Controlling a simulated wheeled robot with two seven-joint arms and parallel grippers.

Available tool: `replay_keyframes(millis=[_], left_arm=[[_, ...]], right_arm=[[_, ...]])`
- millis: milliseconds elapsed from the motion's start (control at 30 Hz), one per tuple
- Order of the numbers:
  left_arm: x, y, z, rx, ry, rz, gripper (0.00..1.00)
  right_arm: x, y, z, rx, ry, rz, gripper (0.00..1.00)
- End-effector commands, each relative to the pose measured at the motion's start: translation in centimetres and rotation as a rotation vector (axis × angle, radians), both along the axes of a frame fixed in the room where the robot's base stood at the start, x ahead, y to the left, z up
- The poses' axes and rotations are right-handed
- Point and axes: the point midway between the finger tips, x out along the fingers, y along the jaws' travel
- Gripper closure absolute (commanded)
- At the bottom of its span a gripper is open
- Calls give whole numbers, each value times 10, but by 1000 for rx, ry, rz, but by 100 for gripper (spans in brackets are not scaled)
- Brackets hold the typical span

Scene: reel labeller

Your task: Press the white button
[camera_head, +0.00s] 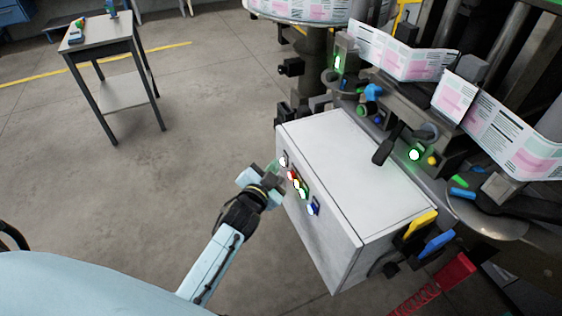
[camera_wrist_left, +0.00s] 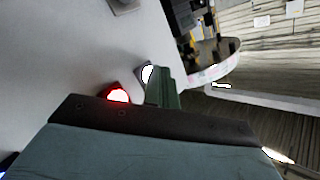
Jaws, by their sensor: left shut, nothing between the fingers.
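The white button (camera_head: 283,161) is at the far end of a row of lit buttons on the side of a white cabinet (camera_head: 345,160). My left gripper (camera_head: 273,168) is shut and empty, with its fingertips right at that button. In the left wrist view the shut green fingers (camera_wrist_left: 162,90) point at the panel and partly cover the white button (camera_wrist_left: 147,73). I cannot tell whether the tips touch it. The red button (camera_head: 291,176) is beside it and glows in the wrist view (camera_wrist_left: 117,95). My right gripper is not in view.
Green (camera_head: 303,191) and blue (camera_head: 313,207) buttons continue the row. The labelling machine with a printed label web (camera_head: 400,58) stands behind and right of the cabinet. A small table (camera_head: 100,45) is at the far left. The floor between is clear.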

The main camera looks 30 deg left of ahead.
Motion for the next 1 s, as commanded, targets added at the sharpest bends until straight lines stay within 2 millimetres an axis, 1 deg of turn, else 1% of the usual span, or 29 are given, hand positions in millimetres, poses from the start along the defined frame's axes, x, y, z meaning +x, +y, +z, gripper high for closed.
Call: replay_keyframes(millis=[300, 667, 1000], left_arm=[[-12, 9, 2, 0, -1, -1, 100], [-14, 12, 1, 1, 1, 0, 100], [-39, 33, 2, 2, 1, 0, 100]], right_arm=[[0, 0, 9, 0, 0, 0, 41], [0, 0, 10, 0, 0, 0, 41], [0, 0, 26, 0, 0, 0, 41]])
